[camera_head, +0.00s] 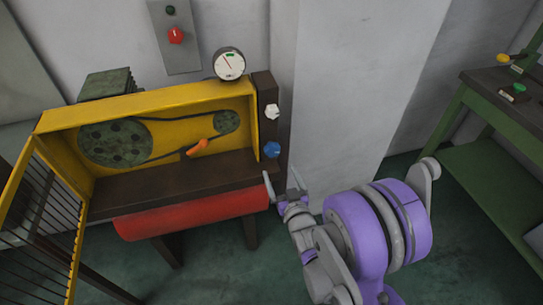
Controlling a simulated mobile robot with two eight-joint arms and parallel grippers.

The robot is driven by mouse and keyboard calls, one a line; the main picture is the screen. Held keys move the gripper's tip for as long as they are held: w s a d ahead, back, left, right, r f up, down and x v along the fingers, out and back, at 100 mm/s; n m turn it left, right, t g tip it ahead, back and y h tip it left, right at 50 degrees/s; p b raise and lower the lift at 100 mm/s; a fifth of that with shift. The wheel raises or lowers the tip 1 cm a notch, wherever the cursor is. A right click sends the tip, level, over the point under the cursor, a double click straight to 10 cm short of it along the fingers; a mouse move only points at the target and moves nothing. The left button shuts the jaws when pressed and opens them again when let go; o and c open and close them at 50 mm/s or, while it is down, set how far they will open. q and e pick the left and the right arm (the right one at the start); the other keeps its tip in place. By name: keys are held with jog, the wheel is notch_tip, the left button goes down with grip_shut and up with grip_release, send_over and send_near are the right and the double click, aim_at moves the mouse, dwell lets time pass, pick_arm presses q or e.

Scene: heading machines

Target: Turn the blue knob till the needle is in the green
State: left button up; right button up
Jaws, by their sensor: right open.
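The blue knob (272,149) sits on the dark right-hand panel of the yellow machine, below a white knob (272,111). The round white gauge (229,64) stands on top of the machine. It has a small green zone at the top of its dial, and its dark needle appears to point up and left, beside the green. My right gripper (283,184) is open and empty, a little below the blue knob and apart from it. My left gripper is not in view.
The yellow machine (150,103) has an open barred door at left, belt pulleys, an orange handle (198,147) and a red roller (190,213) at its front. A wall box carries a red knob (176,35). A green bench (500,135) stands at right; floor between is clear.

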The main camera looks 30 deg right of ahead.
aim_at(273, 153)
jog(key=x, duration=0.5)
jog(key=p+x, duration=0.1)
jog(key=x, duration=0.4)
jog(key=shift+w+d, duration=0.3)
jog(key=shift+w, duration=0.05)
jog(key=c, duration=1.3)
jog(key=shift+c, duration=0.2)
jog(key=shift+m, duration=0.4)
